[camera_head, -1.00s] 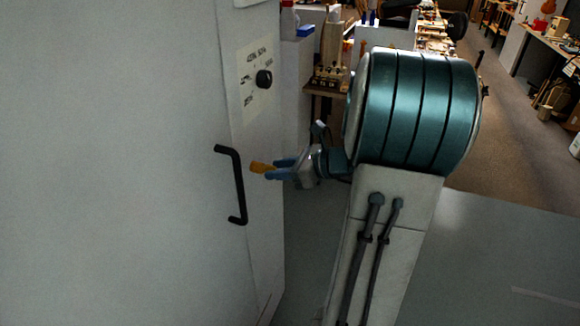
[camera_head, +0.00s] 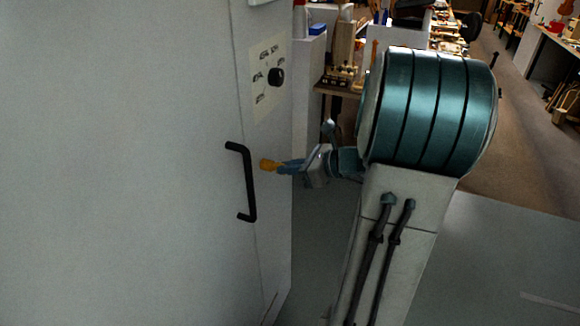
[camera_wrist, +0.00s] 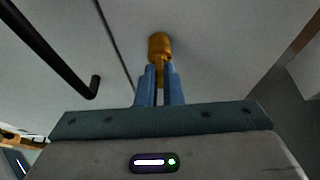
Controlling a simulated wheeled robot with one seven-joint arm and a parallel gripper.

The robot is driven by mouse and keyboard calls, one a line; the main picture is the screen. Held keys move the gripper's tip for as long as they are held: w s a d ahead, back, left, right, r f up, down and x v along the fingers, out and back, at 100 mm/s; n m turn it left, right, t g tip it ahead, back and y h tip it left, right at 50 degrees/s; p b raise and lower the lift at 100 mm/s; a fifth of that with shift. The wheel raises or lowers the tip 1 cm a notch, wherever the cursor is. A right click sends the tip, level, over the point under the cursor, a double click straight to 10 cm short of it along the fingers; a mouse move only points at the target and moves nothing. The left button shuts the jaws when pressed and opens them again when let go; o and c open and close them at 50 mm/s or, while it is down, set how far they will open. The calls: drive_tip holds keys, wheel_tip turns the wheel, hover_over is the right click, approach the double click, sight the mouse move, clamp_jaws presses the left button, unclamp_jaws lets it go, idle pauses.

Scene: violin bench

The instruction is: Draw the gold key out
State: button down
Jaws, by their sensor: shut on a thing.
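The gold key (camera_head: 268,165) is at the pale cabinet's front, right of the black bar handle (camera_head: 247,180). The far end of the key is against or very near the cabinet face. I cannot tell how much of it is inside a lock.
The black handle (camera_wrist: 55,55) stands out at the left in the wrist view, close to my fingers. A dark knob (camera_head: 276,77) on a labelled plate sits higher on the cabinet. A bench with tools (camera_head: 340,80) stands behind. Grey floor is open at right.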

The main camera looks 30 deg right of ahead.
drive_tip(key=shift+s+d, duration=0.45)
drive_tip(key=shift+s, duration=0.15)
idle(0.9)
drive_tip(key=shift+s+d+p, duration=0.5)
drive_tip(key=shift+s+d, duration=0.45)
drive_tip(key=shift+s, duration=0.25)
drive_tip(key=shift+r, duration=0.15)
wheel_tip(320, 180, up, 7)
drive_tip(key=p, duration=0.6)
